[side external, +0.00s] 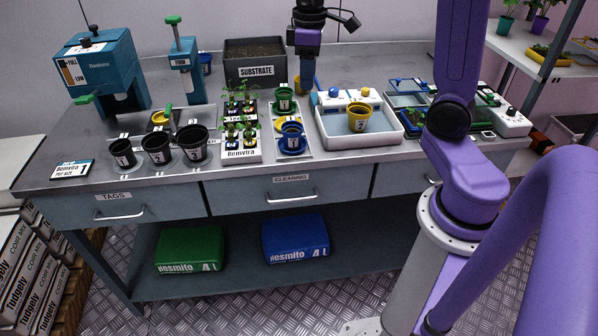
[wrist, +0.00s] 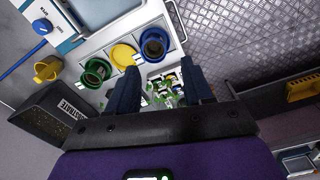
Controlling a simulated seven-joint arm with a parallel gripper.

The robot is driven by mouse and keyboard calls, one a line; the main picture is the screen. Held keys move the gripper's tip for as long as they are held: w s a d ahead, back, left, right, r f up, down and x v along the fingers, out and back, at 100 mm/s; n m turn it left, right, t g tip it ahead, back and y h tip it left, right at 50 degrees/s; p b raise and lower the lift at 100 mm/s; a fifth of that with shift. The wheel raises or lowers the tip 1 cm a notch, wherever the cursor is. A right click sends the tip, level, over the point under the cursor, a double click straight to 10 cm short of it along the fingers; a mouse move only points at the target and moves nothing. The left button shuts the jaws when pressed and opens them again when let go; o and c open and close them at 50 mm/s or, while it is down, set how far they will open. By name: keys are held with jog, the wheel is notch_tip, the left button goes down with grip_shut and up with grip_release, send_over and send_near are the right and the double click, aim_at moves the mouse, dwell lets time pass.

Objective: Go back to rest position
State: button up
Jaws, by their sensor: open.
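My gripper (side external: 308,84) hangs at the back middle of the bench, above and behind the rack with green and blue pots. In the wrist view, its two dark fingers (wrist: 162,76) stand wide apart with nothing held between them. Below and beyond the fingers are a white tray of green seedlings (wrist: 166,92) and a rack with a green pot (wrist: 97,71), a yellow saucer (wrist: 122,54) and a blue pot (wrist: 154,45). The fingertips look apart from these things.
The substrate bin (side external: 255,62) stands just left of my gripper, with a small yellow cup (wrist: 46,70) beside it. A white basin (side external: 335,137) holding a yellow pot (side external: 358,117) is on the right. Black pots (side external: 157,148) line the front left. The bench front edge is clear.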

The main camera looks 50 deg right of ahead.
jog(key=s+a+f+n, duration=0.2)
jog(key=s+a+n, duration=0.1)
jog(key=s+a, duration=0.8)
jog(key=s+f+n, duration=0.3)
jog(key=s, duration=0.9)
jog(key=shift+s+a+n, duration=0.25)
jog(key=shift+s+n, duration=0.05)
jog(key=shift+s, duration=0.1)
